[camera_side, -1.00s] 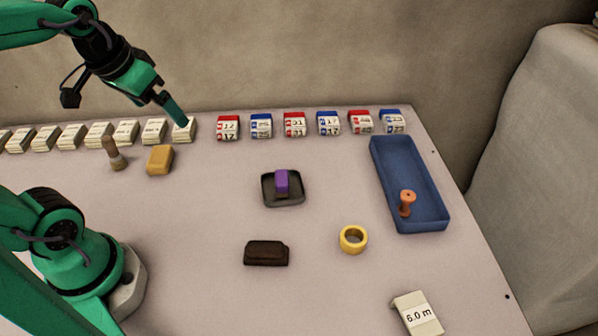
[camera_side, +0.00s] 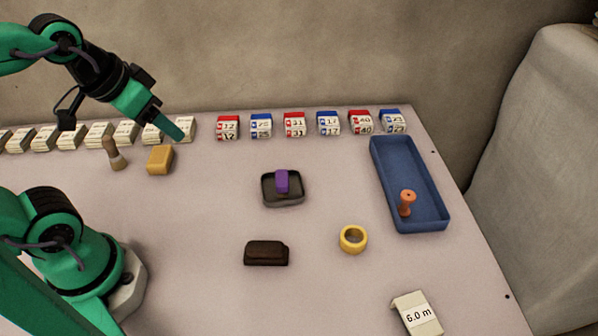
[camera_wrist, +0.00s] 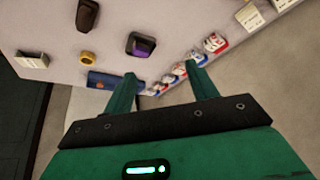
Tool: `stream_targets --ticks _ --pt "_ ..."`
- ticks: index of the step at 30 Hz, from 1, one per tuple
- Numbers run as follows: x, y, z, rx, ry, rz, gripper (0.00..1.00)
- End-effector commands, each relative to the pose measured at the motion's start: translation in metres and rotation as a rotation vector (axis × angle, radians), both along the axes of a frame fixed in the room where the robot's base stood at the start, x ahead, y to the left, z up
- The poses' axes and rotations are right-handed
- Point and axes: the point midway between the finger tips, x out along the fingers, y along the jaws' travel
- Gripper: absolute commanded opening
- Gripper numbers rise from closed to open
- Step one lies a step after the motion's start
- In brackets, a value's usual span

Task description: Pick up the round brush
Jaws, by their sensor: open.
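I do not see the brush in the wrist view.
The yellow block (camera_side: 160,159) lies close to the brush. Pale stacks (camera_side: 72,137) and red and blue labelled blocks (camera_side: 294,125) line the back edge. A dark dish (camera_side: 283,202) holds a purple block. A blue tray (camera_side: 433,218) stands right.

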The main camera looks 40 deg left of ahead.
Motion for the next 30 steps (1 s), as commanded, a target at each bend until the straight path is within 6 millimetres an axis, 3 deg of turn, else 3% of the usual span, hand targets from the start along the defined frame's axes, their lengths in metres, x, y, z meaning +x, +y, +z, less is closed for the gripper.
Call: stream_targets --ticks 5,11,21,30 --pt "0.004 0.006 -0.001 0.013 0.014 0.003 0.58" --pt "0.017 0.030 -0.006 0.055 0.065 0.005 0.58" --pt "0.041 0.106 -0.028 0.126 0.211 -0.015 0.58" --pt "0.040 0.185 -0.061 0.131 0.340 -0.051 0.58"
